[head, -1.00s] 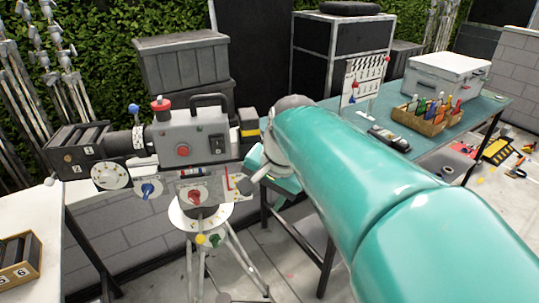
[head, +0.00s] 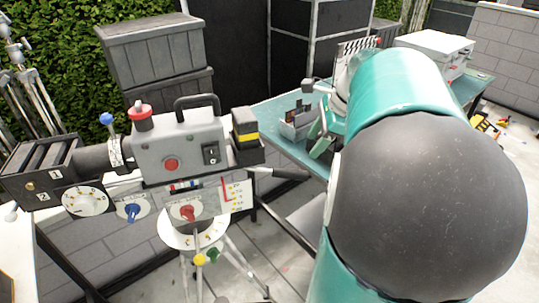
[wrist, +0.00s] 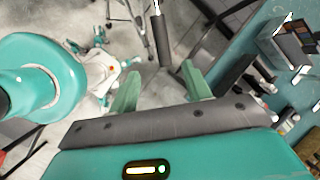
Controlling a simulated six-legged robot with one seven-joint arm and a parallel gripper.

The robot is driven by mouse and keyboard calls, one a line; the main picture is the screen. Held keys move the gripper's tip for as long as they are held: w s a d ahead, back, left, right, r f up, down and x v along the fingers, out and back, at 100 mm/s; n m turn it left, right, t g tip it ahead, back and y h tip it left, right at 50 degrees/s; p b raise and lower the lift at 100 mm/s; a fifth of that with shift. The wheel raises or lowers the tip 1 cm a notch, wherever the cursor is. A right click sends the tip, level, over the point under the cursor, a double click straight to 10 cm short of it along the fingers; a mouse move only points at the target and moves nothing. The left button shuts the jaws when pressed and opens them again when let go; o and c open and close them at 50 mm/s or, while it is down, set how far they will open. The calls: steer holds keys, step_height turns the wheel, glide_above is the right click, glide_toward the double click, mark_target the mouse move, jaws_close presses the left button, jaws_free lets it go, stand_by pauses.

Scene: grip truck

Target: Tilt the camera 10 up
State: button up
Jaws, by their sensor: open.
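The grey film camera (head: 180,145) stands on a tripod at the left of the head view, with a dark lens box at its left end. A handle with a dark grip (head: 282,173) sticks out to the right from the camera's head. In the wrist view the dark grip (wrist: 161,40) points down from the top edge, its end close to the gap between my fingertips. My gripper (wrist: 160,72) is open, with one green finger on each side of that gap and no visible contact. In the head view my arm hides most of the gripper; a green finger shows right of the handle.
A teal table (head: 270,112) stands behind the handle, with a small grey box (head: 296,124) near its edge and a white case (head: 433,52) farther back. Dark crates (head: 150,50) are stacked behind the camera. The floor around the tripod looks clear.

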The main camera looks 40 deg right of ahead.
mark_target(294, 171)
steer(key=x, duration=1.3)
steer(key=shift+w+d+f, duration=0.1)
steer(key=shift+d+f, duration=0.15)
steer(key=shift+f, duration=0.15)
steer(key=shift+c, duration=0.2)
